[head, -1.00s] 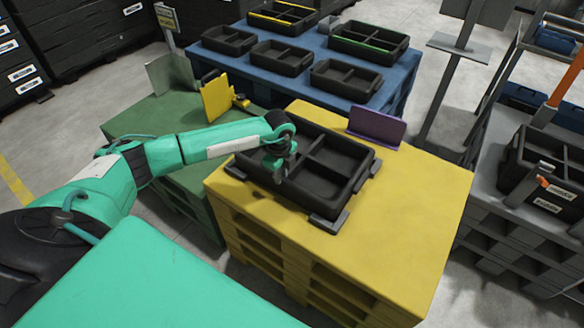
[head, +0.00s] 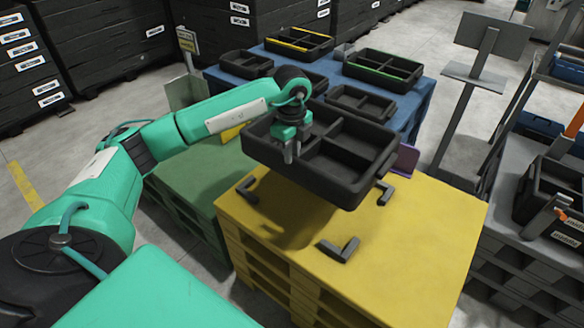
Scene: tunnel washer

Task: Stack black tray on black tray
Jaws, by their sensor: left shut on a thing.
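My left gripper (head: 291,150) is shut on the near left wall of a black tray (head: 345,181) with several compartments. The tray is held in the air, roughly level, above the yellow pallet stack (head: 400,250). Dark corner brackets (head: 338,249) stand bare on the yellow top below it. Other black trays stand on the blue table behind: a plain one at the left (head: 246,64), a plain one at the right (head: 361,103), one with yellow strips (head: 299,40) and one with green strips (head: 383,70). Another there is mostly hidden behind my arm. My right gripper is not in view.
A green pallet stack (head: 190,180) stands left of the yellow one. A purple plate (head: 406,158) stands behind the held tray. A grey sign stand (head: 470,80) and a grey rack with a black bin (head: 550,190) are at the right.

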